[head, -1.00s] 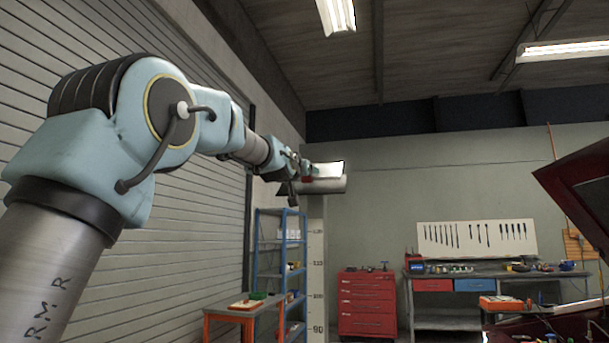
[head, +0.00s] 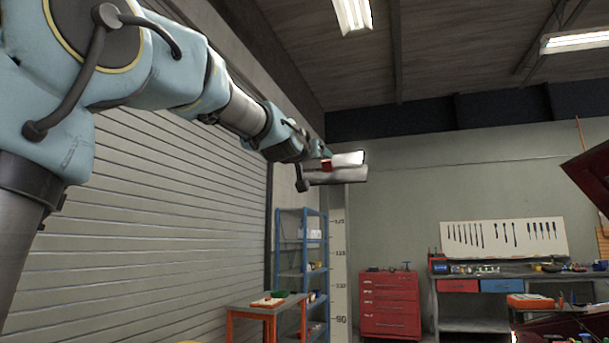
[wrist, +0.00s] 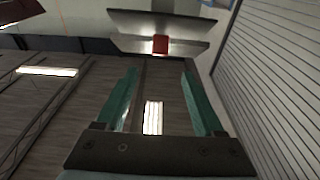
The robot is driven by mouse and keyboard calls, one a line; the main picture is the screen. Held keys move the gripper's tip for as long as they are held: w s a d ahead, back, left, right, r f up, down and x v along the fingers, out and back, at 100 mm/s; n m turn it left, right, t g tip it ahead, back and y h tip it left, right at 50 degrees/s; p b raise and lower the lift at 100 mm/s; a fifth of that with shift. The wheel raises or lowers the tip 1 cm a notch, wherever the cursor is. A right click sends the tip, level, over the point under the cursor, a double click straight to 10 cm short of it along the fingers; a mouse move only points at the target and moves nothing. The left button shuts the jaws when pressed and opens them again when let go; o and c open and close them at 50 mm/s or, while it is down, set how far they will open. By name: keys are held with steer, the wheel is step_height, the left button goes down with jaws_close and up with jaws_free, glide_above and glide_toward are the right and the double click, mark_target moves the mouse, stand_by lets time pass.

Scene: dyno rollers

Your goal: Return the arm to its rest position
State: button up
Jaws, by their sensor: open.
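My arm reaches from the left of the head view to its upper middle, nearly level and raised well above the furniture. My gripper (wrist: 158,75) is open, with its two green fingers apart and nothing between them. The gripper end is small in the head view, next to a pale metal piece (head: 340,174) with a red block on it. The same metal piece (wrist: 180,38) shows beyond the fingertips in the wrist view. I cannot tell whether it touches the gripper.
A slatted shutter wall (head: 180,230) runs along the left. Below the arm stand a blue shelf (head: 290,245), an orange-legged table (head: 270,307), a red tool cabinet (head: 390,305) and a workbench (head: 480,275). A dark red car panel (head: 592,180) is at right.

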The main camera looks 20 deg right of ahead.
steer(key=w+a+f+n+g+y, duration=0.1)
steer(key=w+a+f+g+y, duration=0.15)
steer(key=a+f, duration=0.7)
steer(key=w+a+f+n+g+y, duration=0.1)
steer(key=a+f+y, duration=0.3)
steer(key=f, duration=1)
steer(key=w+a+f+n+g+y, duration=0.1)
steer(key=w+a+f+n+y, duration=0.15)
steer(key=a+f, duration=0.65)
steer(key=s+a+f+n+g+y, duration=0.1)
steer(key=s+a+f+g, duration=0.1)
steer(key=s+a+f, duration=0.4)
steer(key=s+a+f+n+g+y, duration=0.1)
steer(key=s+a+f+g+y, duration=0.1)
steer(key=s+a+f, duration=0.4)
steer(key=s+a+f+n+g+y, duration=0.1)
steer(key=s+a+f+g, duration=0.3)
steer(key=s+f, duration=0.5)
step_height(320, 180, down, 6)
steer(key=shift+s+a+r, duration=0.15)
steer(key=shift+a+r, duration=0.1)
steer(key=shift+a, duration=0.8)
